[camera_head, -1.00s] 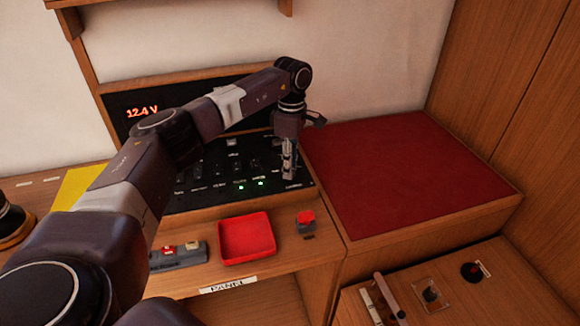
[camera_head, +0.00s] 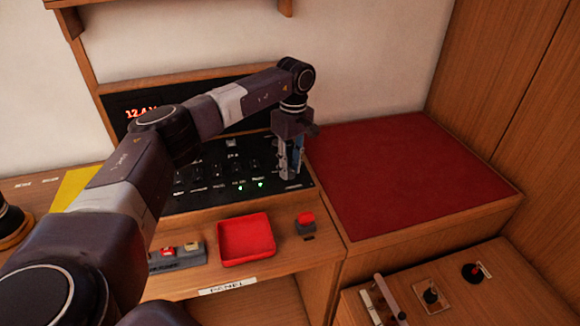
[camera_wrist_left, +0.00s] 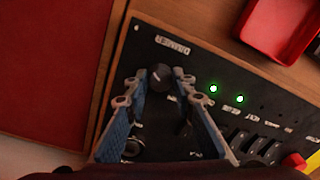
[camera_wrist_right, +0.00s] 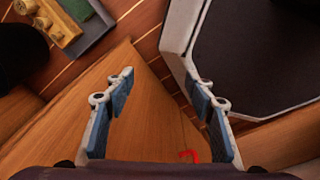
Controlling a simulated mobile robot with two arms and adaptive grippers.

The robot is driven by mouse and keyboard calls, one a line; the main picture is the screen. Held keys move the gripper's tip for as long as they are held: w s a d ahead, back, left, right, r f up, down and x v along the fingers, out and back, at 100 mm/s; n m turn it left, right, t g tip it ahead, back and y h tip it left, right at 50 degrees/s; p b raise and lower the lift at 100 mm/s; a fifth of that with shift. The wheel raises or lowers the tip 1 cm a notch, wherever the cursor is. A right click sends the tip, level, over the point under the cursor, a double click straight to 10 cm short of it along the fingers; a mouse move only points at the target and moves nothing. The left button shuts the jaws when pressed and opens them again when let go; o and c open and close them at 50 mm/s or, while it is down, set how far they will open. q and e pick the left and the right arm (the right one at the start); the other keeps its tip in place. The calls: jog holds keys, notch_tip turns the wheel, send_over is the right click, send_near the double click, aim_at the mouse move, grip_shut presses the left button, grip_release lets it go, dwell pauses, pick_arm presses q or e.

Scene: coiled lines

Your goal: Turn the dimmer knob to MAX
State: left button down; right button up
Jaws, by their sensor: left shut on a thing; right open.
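The dimmer knob (camera_wrist_left: 159,77) is a small round black knob on the black switch panel (camera_wrist_left: 190,60), beside a white label that seems to read DIMMER in the left wrist view. A pale mark shows on it, but its setting is too small to read. My left gripper (camera_head: 290,175) points down at the panel's right end, its fingertips shut on the knob from both sides. The knob is hidden behind the fingers in the head view. My right gripper (camera_wrist_right: 158,85) is open and empty in the right wrist view, above a wooden surface.
Two green lights (camera_wrist_left: 226,94) and several switches sit beside the knob. A red tray (camera_head: 246,256) and a red button on a dark box (camera_head: 305,222) stand in front of the panel. A red cushion (camera_head: 400,180) lies right. My left arm partly covers the voltage display (camera_head: 135,112).

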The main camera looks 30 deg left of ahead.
aim_at(292, 169)
pick_arm(q)
jog(key=shift+w+r, duration=0.1)
jog(key=c, duration=1.6)
grip_release()
jog(key=r, duration=1.2)
jog(key=shift+w, duration=0.25)
jog(key=shift+f, duration=0.1)
